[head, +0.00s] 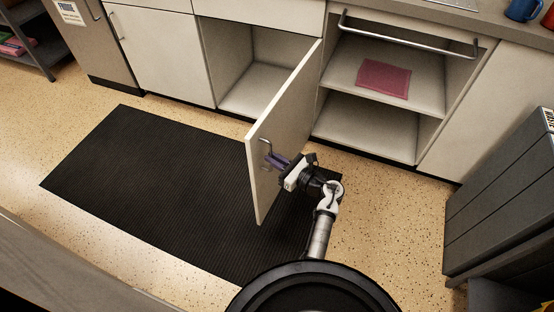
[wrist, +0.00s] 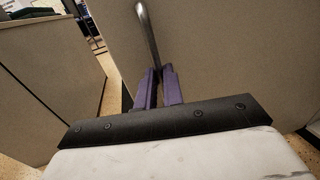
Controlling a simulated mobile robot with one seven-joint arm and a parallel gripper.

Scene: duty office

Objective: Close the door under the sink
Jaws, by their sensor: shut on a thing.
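A cream cabinet door (head: 290,115) stands wide open, swung out over the floor from the right side of an empty compartment (head: 255,88). The sink itself is not in view. The door carries a curved metal handle (head: 265,148) near its free edge. My gripper (head: 270,159) has its purple fingers at this handle, on the door's right-hand face. In the wrist view, the metal handle (wrist: 148,32) runs down between the purple fingertips of my gripper (wrist: 159,72), which is shut on it. The door panel (wrist: 225,55) fills much of that view.
A black ribbed mat (head: 150,180) lies on the speckled floor under the door's free end. To the right is an open shelf unit with a red cloth (head: 384,78) and a metal rail (head: 405,36). A grey slatted unit (head: 500,200) stands at the right edge.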

